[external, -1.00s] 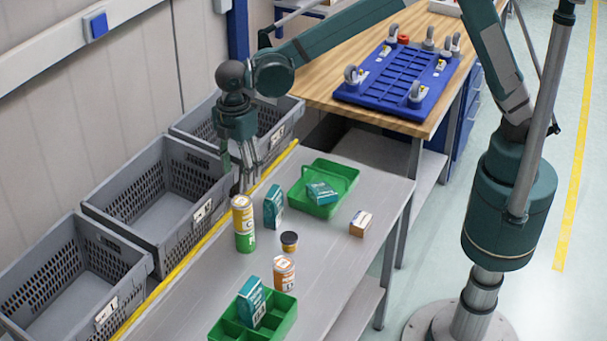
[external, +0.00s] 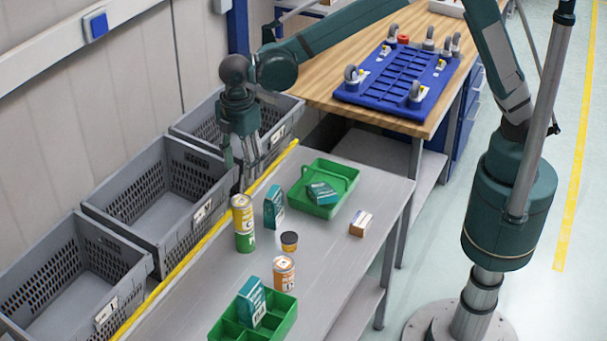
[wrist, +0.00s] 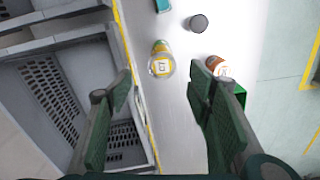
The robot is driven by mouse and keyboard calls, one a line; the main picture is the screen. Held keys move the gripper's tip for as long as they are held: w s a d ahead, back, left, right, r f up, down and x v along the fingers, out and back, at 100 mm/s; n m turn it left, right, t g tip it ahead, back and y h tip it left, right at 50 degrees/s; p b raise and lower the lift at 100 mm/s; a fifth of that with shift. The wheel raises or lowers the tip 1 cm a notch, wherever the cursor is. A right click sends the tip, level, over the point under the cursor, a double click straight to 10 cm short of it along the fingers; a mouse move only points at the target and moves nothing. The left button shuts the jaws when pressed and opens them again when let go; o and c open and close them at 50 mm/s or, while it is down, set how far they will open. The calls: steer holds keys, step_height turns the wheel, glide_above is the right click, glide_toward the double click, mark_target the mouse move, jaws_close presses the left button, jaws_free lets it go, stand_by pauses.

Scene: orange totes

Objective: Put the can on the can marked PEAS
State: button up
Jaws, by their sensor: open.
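A yellow can (external: 242,214) stands upright on top of a green can (external: 245,242), near the yellow edge strip of the grey table. In the wrist view the yellow can's top (wrist: 161,66) shows between my fingers, with the green can mostly hidden beneath it. An orange-and-white can (external: 284,273) stands by itself nearer the front; it also shows in the wrist view (wrist: 216,66). The word PEAS cannot be read on any can. My gripper (external: 250,184) is open and empty. It is above and behind the stacked cans, apart from them.
A dark-lidded jar (external: 289,241) and a teal box (external: 274,207) stand close to the stack. A green tray (external: 348,178) and a green divided bin (external: 284,322) hold teal boxes. A small box (external: 360,224) lies right. Grey crates (external: 150,248) line the left side.

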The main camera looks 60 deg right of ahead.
steer(key=s+d+r+m+t, duration=0.15)
steer(key=d+r, duration=0.35)
steer(key=d, duration=0.6)
steer(key=s+d+r+m+t+y, duration=0.1)
steer(key=s+d+r+m, duration=0.25)
steer(key=d, duration=0.65)
steer(key=s+d+r+m+t, duration=0.15)
steer(key=d+r, duration=0.35)
steer(key=d, duration=0.6)
steer(key=s+d+f+m+t+h, duration=0.1)
steer(key=s+d+f+m+t, duration=0.2)
steer(key=s+d+m, duration=0.6)
steer(key=s+d+f, duration=0.1)
steer(key=s+d, duration=1)
steer(key=d, duration=0.3)
steer(key=shift+s+f, duration=0.15)
steer(key=shift+s, duration=0.2)
